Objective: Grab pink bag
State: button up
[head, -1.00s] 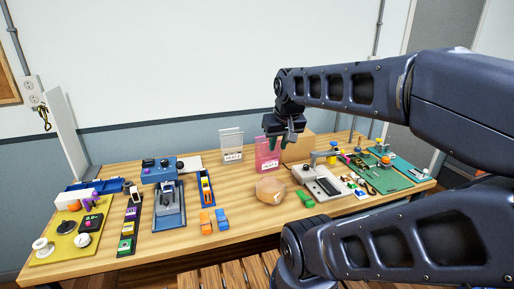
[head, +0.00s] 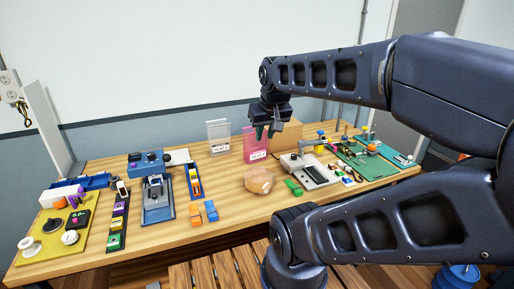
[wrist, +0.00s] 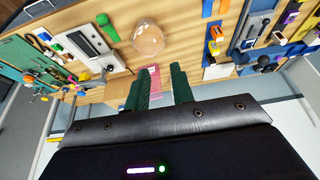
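The pink bag (head: 256,146) stands upright on the wooden table, towards the back, with a white label on its front. A similar clear-grey bag (head: 218,138) stands to its left. My gripper (head: 265,131) is at the top right of the pink bag in the head view, fingers pointing down and overlapping its upper edge. In the wrist view the two green fingers (wrist: 166,82) are apart, with a gap between them. A strip of the pink bag (wrist: 154,80) shows in that gap, nearer the left finger. I cannot tell whether a finger touches it.
A round tan object (head: 259,180) sits in front of the pink bag, and a cardboard box (head: 285,138) is behind it to the right. A grey device (head: 310,170) stands to the right. Orange and blue blocks (head: 203,212) lie at front left.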

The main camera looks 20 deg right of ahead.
jog(key=shift+o, duration=0.5)
jog(key=shift+w, duration=0.1)
jog(key=n+g+h, duration=0.4)
jog(key=n+h, duration=0.1)
jog(key=n, duration=1.4)
send_over(254, 131)
jog(key=a, duration=0.4)
notch_tip(254, 131, down, 12)
jog(key=shift+y, duration=0.3)
jog(key=x, duration=1)
jog(key=shift+s+d+f, duration=0.15)
jog(key=shift+s+f, duration=0.05)
jog(key=shift+f, duration=0.1)
grip_shut()
